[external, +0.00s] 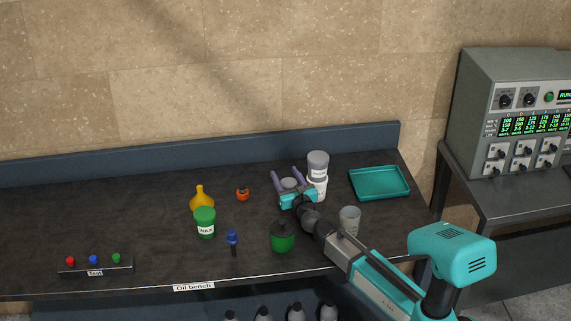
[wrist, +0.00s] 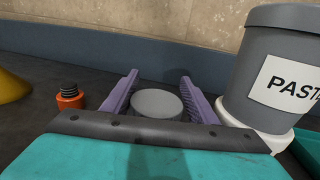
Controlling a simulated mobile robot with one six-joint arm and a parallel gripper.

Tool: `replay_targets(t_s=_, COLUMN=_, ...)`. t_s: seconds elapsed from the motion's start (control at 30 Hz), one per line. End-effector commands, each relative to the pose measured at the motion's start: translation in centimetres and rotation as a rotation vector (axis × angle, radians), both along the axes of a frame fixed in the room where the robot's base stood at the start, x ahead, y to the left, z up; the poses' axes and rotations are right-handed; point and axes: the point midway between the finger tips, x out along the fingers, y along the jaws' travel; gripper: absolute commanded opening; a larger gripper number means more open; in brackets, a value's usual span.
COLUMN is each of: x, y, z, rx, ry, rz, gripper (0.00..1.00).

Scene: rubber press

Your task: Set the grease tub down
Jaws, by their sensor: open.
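A round tub with a grey top (external: 289,183), which I take for the grease tub, is at the back of the bench. Its top also shows in the wrist view (wrist: 158,103); its label and lower part are hidden, so I cannot see its base meet the bench. My gripper (external: 288,172) is open around it, one purple finger on each side. In the wrist view (wrist: 159,77) the fingers stand apart from the tub's top, with a narrow gap on both sides.
A grey labelled tub (external: 318,160) stands on a white tub (external: 318,189) close right of my gripper. A teal tray (external: 379,182) lies farther right. A grey cup (external: 349,219) and dark green can (external: 283,238) stand nearer the front. An orange item (external: 242,194) is left.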

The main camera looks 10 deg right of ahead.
Motion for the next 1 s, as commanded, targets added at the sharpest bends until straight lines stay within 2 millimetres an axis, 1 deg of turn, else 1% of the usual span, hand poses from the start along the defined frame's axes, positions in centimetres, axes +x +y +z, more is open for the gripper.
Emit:
replay_targets(t_s=0.57, x=-5.2, y=-1.0, z=0.0, rx=0.0, ry=0.0, rz=-0.001, gripper=0.53)
replay_targets(t_s=0.6, x=-4.8, y=-0.9, z=1.4, rx=0.003, ry=-0.001, rz=-0.001, gripper=0.53)
replay_targets(t_s=0.7, x=-4.7, y=-0.9, z=3.1, rx=0.002, ry=-0.002, rz=-0.001, gripper=0.53)
replay_targets(t_s=0.83, x=-4.7, y=-0.9, z=5.0, rx=0.002, ry=-0.002, rz=-0.001, gripper=0.53)
replay_targets(t_s=1.0, x=-4.7, y=-0.9, z=6.5, rx=0.002, ry=-0.001, rz=-0.001, gripper=0.53)
